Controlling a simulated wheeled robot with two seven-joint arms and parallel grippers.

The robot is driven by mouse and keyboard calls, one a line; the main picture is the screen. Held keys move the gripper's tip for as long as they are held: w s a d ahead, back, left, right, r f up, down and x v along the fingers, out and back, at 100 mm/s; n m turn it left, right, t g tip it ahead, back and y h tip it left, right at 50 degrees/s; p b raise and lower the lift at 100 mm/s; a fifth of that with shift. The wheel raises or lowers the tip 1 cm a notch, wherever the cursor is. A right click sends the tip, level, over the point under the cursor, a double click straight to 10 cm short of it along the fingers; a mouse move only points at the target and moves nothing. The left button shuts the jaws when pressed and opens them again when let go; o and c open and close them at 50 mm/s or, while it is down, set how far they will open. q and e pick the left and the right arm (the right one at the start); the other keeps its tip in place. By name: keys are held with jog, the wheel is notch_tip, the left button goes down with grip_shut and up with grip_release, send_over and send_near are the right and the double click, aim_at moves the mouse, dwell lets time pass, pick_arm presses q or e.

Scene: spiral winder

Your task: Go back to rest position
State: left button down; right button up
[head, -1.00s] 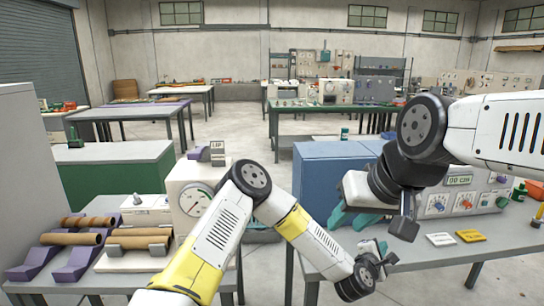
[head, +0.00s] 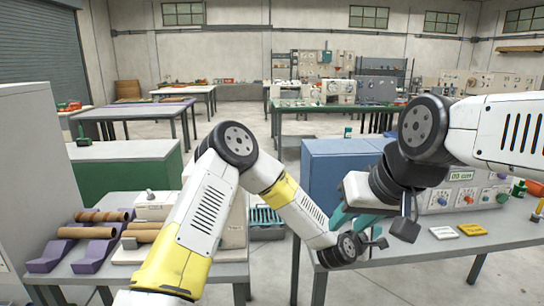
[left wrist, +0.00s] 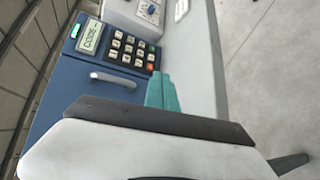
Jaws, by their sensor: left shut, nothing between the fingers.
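My left arm comes in from the lower left of the head view, with its elbow raised and its forearm sloping down to the right. In the left wrist view a white and black gripper part (left wrist: 150,140) fills the lower half. My right gripper (head: 385,208) hangs from the right arm in front of the blue cabinet.
The right-hand table (head: 415,252) carries a control box (head: 462,190) and two small cards. Brown tubes on purple cradles (head: 42,258) lie on the left table. A teal crate (head: 266,216) stands between tables.

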pick_arm(q)
jog(key=s+a+r+m+g+y, duration=0.1)
jog(key=a+r+m+y, duration=0.15)
jog(key=a+r, duration=0.5)
jog(key=s+a+r+m+y, duration=0.15)
jog(key=a+r+m, duration=0.25)
jog(key=a, duration=0.7)
jog(key=s+a+r+m+g+y, duration=0.15)
jog(key=a+r+m, duration=0.35)
jog(key=a, duration=0.5)
jog(key=s+a+r+y, duration=0.1)
jog(key=s+a+r, duration=0.1)
jog(key=s+a, duration=0.7)
jog(key=s+a+r+g+y, duration=0.1)
jog(key=s+a+r+y, duration=0.1)
jog(key=s+a, duration=0.7)
jog(key=s+r, duration=0.1)
jog(key=s, duration=0.2)
jog(key=shift+r, duration=0.2)
jog(key=shift+m+g, duration=0.25)
